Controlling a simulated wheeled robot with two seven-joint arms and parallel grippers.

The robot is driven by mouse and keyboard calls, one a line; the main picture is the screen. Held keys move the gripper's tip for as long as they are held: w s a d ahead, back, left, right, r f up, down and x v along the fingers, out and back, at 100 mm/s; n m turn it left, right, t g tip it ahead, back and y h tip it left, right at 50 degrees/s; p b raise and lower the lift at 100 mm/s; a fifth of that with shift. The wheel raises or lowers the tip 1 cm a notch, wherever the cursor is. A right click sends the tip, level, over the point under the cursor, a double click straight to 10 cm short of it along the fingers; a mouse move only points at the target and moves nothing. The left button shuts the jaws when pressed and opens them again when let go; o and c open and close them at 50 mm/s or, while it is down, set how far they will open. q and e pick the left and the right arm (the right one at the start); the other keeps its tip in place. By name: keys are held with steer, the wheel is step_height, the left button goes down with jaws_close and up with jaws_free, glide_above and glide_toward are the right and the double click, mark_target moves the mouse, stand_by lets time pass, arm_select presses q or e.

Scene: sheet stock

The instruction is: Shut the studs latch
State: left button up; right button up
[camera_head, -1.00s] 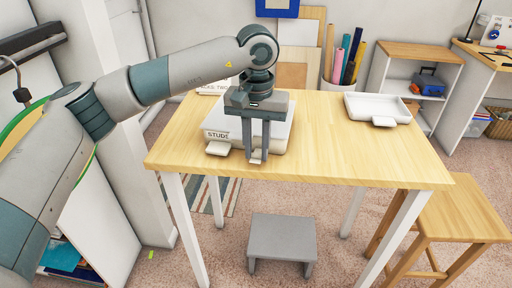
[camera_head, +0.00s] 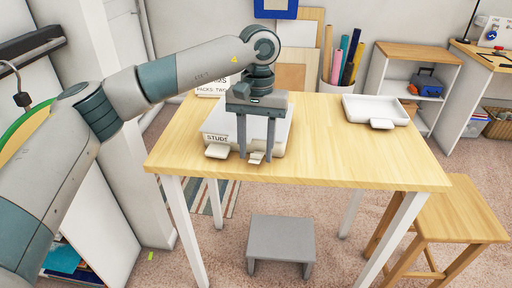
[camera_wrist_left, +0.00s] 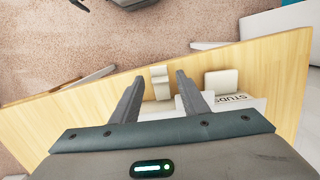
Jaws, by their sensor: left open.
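A white box (camera_head: 219,118) with a label reading "STUDS" sits at the left of the wooden table. Two pale tabs stick out at its front edge: a left tab (camera_head: 217,151) below the label and a small stepped latch piece (camera_head: 256,157) to its right. My left gripper (camera_head: 256,154) is open and points down at the box's front. Its fingers stand either side of the stepped piece, which shows between the fingertips in the left wrist view (camera_wrist_left: 160,83). I cannot tell whether they touch it. My right gripper is not in view.
A second white label (camera_head: 212,87) shows behind the box. A white tray with a front tab (camera_head: 381,124) sits at the table's right (camera_head: 410,155). A grey step stool (camera_head: 281,238) and a wooden bench (camera_head: 462,210) stand on the floor. The tabletop's middle is clear.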

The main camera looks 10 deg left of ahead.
arm_select(q)
steer(key=shift+r, duration=0.15)
steer(key=shift+r, duration=0.25)
step_height(320, 180, up, 16)
steer(key=w, duration=0.1)
steer(key=shift+w+d+r, duration=0.15)
steer(key=shift+w+r, duration=0.1)
steer(key=shift+w, duration=0.15)
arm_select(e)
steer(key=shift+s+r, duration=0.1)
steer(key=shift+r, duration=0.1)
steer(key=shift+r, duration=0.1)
